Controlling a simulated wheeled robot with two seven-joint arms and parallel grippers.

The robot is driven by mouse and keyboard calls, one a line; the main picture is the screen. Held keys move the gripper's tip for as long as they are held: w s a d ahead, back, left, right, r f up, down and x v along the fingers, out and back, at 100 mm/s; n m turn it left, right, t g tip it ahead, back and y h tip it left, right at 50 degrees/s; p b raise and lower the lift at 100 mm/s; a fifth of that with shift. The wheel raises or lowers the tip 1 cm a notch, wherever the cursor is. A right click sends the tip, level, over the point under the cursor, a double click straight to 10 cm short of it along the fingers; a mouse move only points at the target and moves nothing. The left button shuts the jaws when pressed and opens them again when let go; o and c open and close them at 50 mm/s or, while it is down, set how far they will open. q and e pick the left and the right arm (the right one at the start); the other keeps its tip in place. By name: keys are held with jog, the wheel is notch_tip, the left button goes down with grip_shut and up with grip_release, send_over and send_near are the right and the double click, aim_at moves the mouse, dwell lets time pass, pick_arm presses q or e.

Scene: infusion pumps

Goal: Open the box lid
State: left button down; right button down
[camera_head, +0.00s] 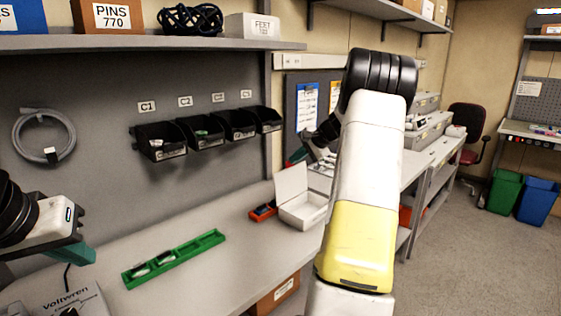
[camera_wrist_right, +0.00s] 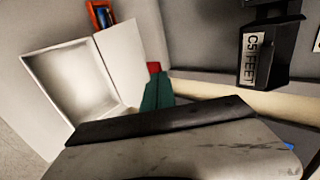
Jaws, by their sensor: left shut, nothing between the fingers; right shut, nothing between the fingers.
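The white box (camera_head: 304,212) stands on the bench with its lid (camera_head: 291,180) raised and leaning back, so its inside shows. In the right wrist view, the open box (camera_wrist_right: 50,72) is at the left, with the lid (camera_wrist_right: 122,52) standing up beside it. My right gripper (camera_head: 295,158) is above and behind the lid, partly hidden by my arm. Its green, red-tipped fingers (camera_wrist_right: 155,88) are shut and empty, close to the lid; I cannot tell if they touch it. My left gripper (camera_head: 82,254) is shut and empty over the bench at the left.
A green tray (camera_head: 174,259) with small parts lies on the bench. An orange tray (camera_head: 262,212) is just left of the box. Black bins (camera_head: 160,141) hang on the wall behind. A grey device (camera_head: 68,300) stands at the front left.

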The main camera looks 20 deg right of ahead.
jog(key=shift+w, duration=0.15)
jog(key=shift+s+d+f, duration=0.15)
jog(key=shift+s+d, duration=0.1)
jog(key=shift+s, duration=0.5)
